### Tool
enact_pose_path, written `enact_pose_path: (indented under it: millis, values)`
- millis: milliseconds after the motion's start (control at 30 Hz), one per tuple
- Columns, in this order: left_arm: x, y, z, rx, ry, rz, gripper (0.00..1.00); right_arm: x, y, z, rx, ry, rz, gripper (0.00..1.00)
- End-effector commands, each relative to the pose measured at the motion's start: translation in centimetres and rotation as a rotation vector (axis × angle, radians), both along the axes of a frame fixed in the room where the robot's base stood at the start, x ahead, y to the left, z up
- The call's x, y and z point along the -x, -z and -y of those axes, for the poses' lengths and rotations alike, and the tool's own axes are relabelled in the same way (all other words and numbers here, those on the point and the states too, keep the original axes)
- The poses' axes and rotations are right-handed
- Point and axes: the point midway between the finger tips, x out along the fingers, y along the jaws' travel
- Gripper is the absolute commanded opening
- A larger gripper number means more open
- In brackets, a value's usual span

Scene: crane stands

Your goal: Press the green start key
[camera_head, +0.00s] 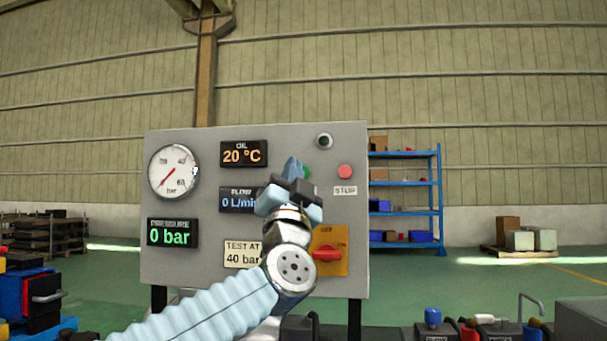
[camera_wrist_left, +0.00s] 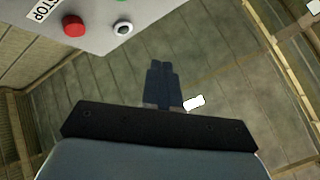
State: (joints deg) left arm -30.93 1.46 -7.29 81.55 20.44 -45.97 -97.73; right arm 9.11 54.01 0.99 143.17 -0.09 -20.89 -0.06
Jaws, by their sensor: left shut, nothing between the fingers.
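The green start key (camera_head: 306,171) shows on the grey control panel (camera_head: 270,140), partly hidden behind my left gripper (camera_head: 293,168). In the left wrist view, a sliver of the green key (camera_wrist_left: 121,1) shows at the top edge. My left gripper is in front of the panel, just left of the key in the head view. Its dark fingers (camera_wrist_left: 163,68) are shut together with nothing between them. Contact with the panel cannot be told. My right gripper is not in view.
A red stop button (camera_head: 345,172) sits right of the key, with a round black switch (camera_head: 324,141) above. A red rotary switch (camera_head: 327,253) on a yellow plate is lower. A gauge (camera_head: 173,172) and displays fill the left. Blue shelving (camera_head: 408,183) stands behind.

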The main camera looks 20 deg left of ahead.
Motion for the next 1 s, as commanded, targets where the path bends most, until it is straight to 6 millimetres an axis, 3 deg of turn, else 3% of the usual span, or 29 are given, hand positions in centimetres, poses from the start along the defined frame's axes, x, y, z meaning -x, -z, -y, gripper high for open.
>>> enact_pose_path:
  millis: [233,700,1000]
  values:
    - [-1.3,-0.1,-0.4,-0.001,-0.003,-0.002,0.00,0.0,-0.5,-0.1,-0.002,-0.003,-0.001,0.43]
    - [-7.3,-0.2,-1.8,-0.002,-0.002,-0.002,0.00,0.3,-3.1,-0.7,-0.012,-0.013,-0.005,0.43]
    - [-8.6,0.0,-2.2,0.000,0.001,-0.001,0.00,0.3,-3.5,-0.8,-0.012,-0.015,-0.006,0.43]
